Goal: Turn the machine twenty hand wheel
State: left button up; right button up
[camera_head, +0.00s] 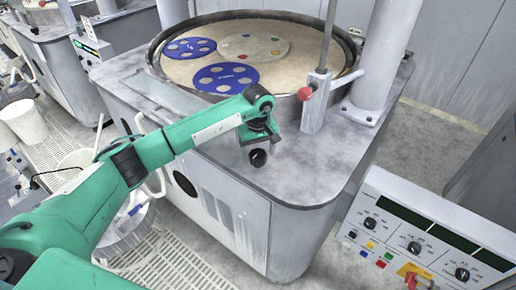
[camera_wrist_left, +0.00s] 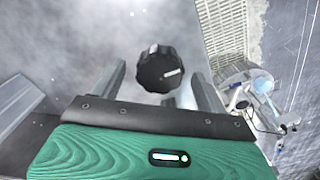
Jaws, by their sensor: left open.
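The hand wheel is a small black ribbed knob (camera_head: 258,157) with a white mark. It sits on the grey machine top near the front edge. In the left wrist view the knob (camera_wrist_left: 158,68) shows near the top middle. My left gripper (camera_head: 259,143) is over the knob, pointing down at it. In the left wrist view my left gripper (camera_wrist_left: 159,76) is open, with one finger on each side of the knob and a gap to each. I cannot tell how far down the fingers reach around it. My right gripper is not in view.
Behind the knob is the round platen (camera_head: 295,75) with blue carrier discs (camera_head: 226,78). A post with a red ball (camera_head: 304,93) stands to the right. A control panel (camera_head: 430,235) is at lower right. White buckets (camera_head: 24,121) stand at left.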

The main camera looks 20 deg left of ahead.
pick_arm(q)
jog(key=shift+f, duration=0.4)
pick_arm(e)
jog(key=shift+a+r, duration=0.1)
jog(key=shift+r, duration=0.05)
